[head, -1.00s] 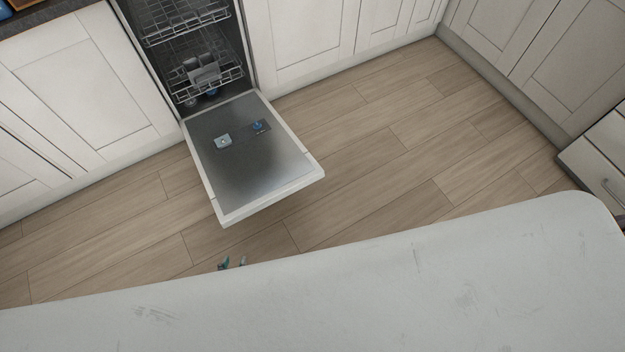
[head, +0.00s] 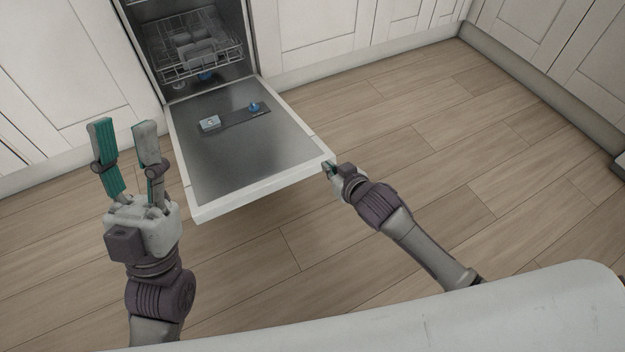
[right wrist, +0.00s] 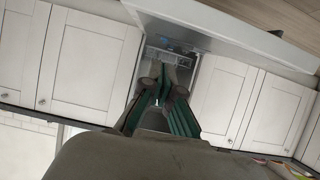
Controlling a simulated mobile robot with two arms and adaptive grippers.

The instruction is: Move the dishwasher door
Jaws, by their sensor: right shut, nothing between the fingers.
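The dishwasher door (head: 250,155) hangs open, folded down and out over the floor, with a steel inner face and a white rim. In the right wrist view the door (right wrist: 225,22) shows at the top. My right gripper (head: 327,166) is shut with nothing held, at the door's front right corner. Whether it touches the rim I cannot tell. Its closed fingers also show in the right wrist view (right wrist: 163,70). My left gripper (head: 126,130) is open and empty, fingers up, to the left of the door in the head view.
The dishwasher's wire rack (head: 195,52) is inside the cavity and holds some dishes. White cabinets (head: 310,30) flank it. The wooden floor (head: 450,140) is clear on the right.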

